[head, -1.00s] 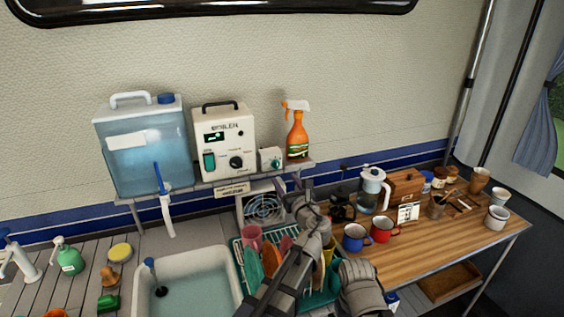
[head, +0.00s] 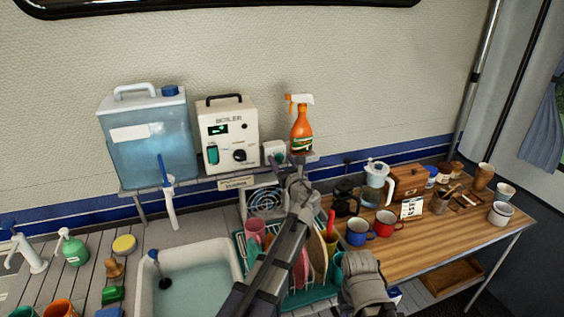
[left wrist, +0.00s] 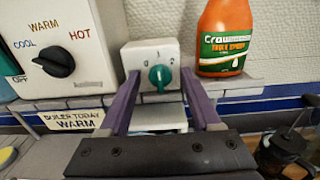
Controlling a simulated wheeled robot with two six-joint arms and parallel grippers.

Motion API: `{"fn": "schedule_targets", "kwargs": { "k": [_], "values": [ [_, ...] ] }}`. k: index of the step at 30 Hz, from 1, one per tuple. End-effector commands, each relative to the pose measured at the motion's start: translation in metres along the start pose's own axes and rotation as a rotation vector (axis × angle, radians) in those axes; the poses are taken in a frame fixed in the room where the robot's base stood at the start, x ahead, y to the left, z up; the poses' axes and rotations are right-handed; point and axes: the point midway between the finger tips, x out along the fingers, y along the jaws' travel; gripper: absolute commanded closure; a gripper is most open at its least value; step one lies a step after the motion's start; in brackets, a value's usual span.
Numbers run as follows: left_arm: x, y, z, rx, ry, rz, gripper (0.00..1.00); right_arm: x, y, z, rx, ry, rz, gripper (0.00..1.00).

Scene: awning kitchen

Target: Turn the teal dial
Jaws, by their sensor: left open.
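The teal dial (left wrist: 159,77) sits on the front of a small white box marked 0, 1 and 2. In the head view the small box (head: 273,151) stands on the shelf between the boiler and the spray bottle; my left gripper hides part of it. My left gripper (head: 293,166) is in front of the box. In the left wrist view its two purple fingers (left wrist: 160,88) are apart, one on each side of the dial, with nothing held. I cannot tell whether they touch the box. My right gripper is not in view.
The boiler (head: 228,133) with its black knob (left wrist: 50,65) is left of the box. An orange spray bottle (head: 301,125) stands close on the right. Below are a dish rack (head: 243,247), a sink (head: 236,262) and a wooden table (head: 440,246) with mugs.

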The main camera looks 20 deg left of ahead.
Motion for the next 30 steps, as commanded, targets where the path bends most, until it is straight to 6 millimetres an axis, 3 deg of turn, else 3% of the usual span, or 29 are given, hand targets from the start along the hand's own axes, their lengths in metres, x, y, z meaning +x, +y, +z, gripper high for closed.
{"fn": "schedule_targets", "kwargs": {
  "k": [5,22,30],
  "values": [
    [-0.0002,0.0001,0.0000,0.000,0.000,0.000,0.35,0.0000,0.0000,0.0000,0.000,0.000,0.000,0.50],
    [-0.0005,0.0000,0.0000,0.000,0.000,0.000,0.98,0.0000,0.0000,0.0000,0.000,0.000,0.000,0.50],
    [-0.0005,0.0000,-0.0001,-0.002,0.000,0.000,1.00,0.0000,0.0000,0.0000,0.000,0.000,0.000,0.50]
  ]
}}
